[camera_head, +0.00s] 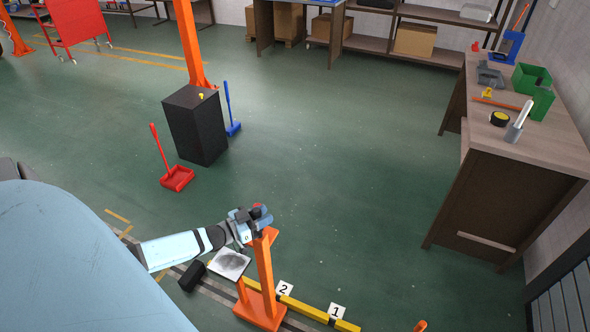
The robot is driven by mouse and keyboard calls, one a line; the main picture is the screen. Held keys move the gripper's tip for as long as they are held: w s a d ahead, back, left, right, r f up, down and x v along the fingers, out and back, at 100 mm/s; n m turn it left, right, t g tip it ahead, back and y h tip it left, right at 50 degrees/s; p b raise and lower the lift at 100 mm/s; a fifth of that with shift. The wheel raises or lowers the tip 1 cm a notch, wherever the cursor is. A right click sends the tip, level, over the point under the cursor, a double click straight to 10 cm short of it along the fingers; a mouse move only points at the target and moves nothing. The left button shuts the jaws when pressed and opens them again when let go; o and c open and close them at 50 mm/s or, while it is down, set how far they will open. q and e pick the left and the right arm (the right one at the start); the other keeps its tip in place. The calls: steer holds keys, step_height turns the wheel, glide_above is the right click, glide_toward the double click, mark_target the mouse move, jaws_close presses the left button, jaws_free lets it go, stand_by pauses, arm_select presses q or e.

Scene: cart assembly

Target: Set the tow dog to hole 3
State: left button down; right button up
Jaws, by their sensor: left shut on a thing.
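What looks like the tow dog is an orange upright piece (265,275) with a flat orange base, at the lower middle. My left gripper (260,219) is at its top and shut on it; the fingers partly hide the top. Its base stands at a yellow and black rail (305,309) on the floor. White tags numbered 2 (285,288) and 1 (337,311) lie along this rail, to the right of the base. I see no tag 3; a white plate with a dark patch (229,263) lies left of the upright. My right gripper is out of view.
A dark block (192,276) lies left of the white plate. A wooden workbench (540,140) stands at the right. The green floor between is clear.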

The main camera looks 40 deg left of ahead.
arm_select(q)
steer(key=s+a+b, duration=0.2)
steer(key=s+a, duration=0.1)
steer(key=a, duration=0.9)
steer(key=s+a+b, duration=0.3)
steer(key=s+a, duration=0.1)
steer(key=a, duration=0.8)
steer(key=shift+a, duration=0.15)
steer(key=c, duration=0.8)
jaws_free()
steer(key=shift+s, duration=0.1)
steer(key=v, duration=1.3)
steer(key=shift+s, duration=0.3)
